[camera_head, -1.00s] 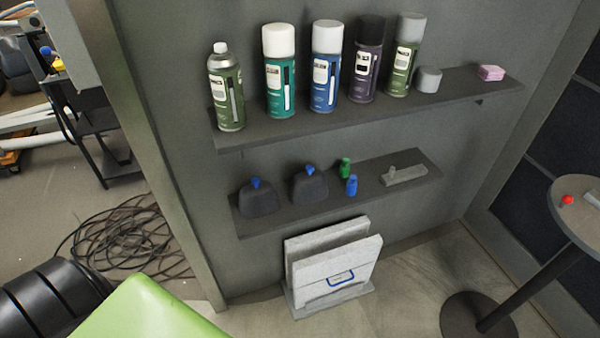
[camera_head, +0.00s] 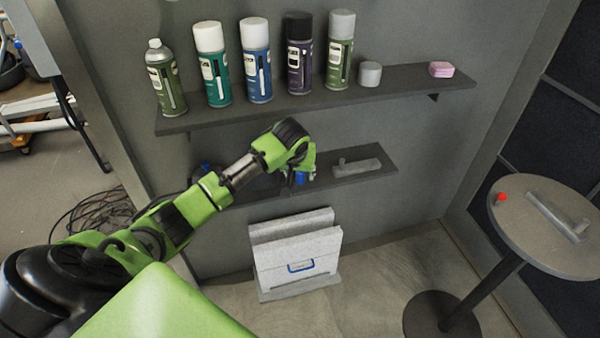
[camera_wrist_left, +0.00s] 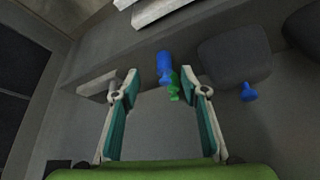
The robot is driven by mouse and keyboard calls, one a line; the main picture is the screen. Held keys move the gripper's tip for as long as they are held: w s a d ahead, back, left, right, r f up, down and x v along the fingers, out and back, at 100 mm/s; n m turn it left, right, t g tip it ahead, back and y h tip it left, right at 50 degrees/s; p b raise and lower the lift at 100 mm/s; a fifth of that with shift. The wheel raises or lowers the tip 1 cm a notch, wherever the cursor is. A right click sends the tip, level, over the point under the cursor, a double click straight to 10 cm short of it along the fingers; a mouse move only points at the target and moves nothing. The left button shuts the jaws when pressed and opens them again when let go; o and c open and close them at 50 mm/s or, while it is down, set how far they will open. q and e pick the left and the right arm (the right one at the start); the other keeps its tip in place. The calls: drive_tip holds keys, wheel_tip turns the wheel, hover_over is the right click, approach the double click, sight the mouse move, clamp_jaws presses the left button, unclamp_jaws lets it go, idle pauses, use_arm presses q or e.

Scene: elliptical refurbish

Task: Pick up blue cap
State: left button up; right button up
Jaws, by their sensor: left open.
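A small blue piece that looks like the blue cap (camera_wrist_left: 165,62) shows in the left wrist view, just beyond and between the fingertips. In the head view, the blue cap (camera_head: 300,179) peeks out below my left gripper (camera_head: 303,170) at the lower shelf. A small green piece (camera_wrist_left: 174,86) is right beside it, between the fingers. My left gripper (camera_wrist_left: 159,76) is open, with nothing gripped. Contact with either piece cannot be told. My right gripper is not in view.
A grey tool (camera_head: 358,166) lies on the lower shelf (camera_head: 387,167). Several spray cans stand on the upper shelf (camera_head: 415,86). A round table (camera_head: 545,250) is at right.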

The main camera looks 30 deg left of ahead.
use_arm(q)
wheel_tip(320, 180, up, 5)
hover_over(301, 174)
drive_tip(key=s, duration=0.1)
drive_tip(key=shift+n, duration=0.3)
drive_tip(key=f, duration=0.6)
drive_tip(key=shift+s+d+f, duration=0.1)
drive_tip(key=shift+d+f, duration=0.2)
drive_tip(key=shift+f, duration=0.1)
drive_tip(key=shift+a+f, duration=0.15)
drive_tip(key=shift+f, duration=0.15)
drive_tip(key=x, duration=0.3)
drive_tip(key=shift+a, duration=0.15)
drive_tip(key=shift+w+a+f, duration=0.1)
drive_tip(key=shift+w+f, duration=0.35)
drive_tip(key=shift+f, duration=0.15)
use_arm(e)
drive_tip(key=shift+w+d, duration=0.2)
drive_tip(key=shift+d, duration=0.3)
use_arm(q)
drive_tip(key=shift+c, duration=0.4)
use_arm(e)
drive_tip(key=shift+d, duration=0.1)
